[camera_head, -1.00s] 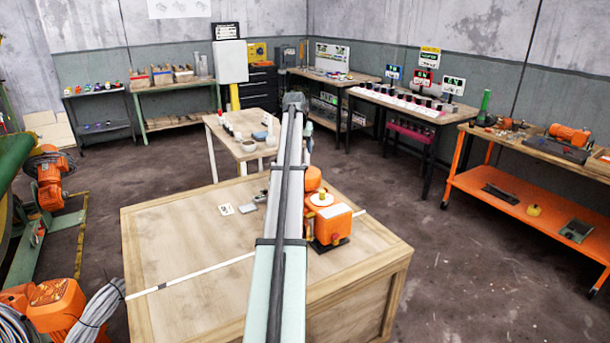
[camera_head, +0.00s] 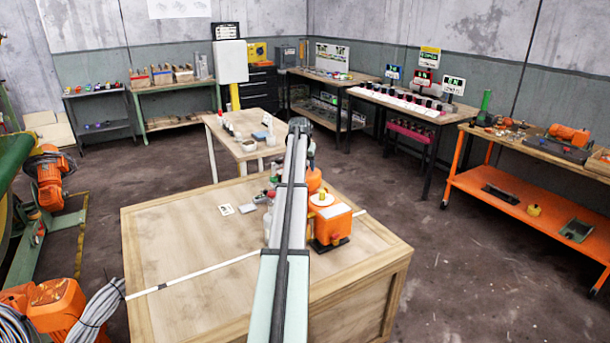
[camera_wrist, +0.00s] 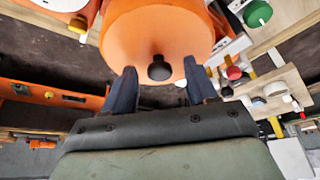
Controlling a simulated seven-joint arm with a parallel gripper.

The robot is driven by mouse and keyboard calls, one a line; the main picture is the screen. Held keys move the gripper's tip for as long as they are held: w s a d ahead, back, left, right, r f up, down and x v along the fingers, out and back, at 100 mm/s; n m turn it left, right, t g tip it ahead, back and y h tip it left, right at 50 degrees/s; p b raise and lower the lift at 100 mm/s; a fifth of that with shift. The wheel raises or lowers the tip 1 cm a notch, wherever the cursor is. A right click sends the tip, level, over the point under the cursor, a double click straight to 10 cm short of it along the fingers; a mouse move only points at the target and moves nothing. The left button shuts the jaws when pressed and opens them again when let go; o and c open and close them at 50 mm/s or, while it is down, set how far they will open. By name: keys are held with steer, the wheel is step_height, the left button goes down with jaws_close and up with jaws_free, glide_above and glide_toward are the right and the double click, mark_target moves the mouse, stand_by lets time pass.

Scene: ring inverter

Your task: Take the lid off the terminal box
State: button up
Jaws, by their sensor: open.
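In the wrist view, a large orange round cover (camera_wrist: 158,30) with a black knob (camera_wrist: 160,68) fills the top middle. It looks like the terminal box's lid, though I cannot be sure. My gripper (camera_wrist: 160,82) is open, and the knob appears between its two dark fingers, with space on both sides. I cannot tell how far the fingers are from the cover in depth. In the head view, part of an orange rounded body (camera_head: 314,181) shows beside my arm, behind an orange block (camera_head: 333,228). My arm hides much of this area and the fingers.
A white disc with a yellow knob (camera_head: 322,198) tops the orange block on the wooden crate table (camera_head: 190,240). A white card (camera_head: 226,210) and small parts lie left of my arm. The crate's front left is mostly clear. A smaller table (camera_head: 213,128) stands behind.

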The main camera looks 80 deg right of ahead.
steer(key=shift+c, duration=0.3)
jaws_close()
stand_by(0.3)
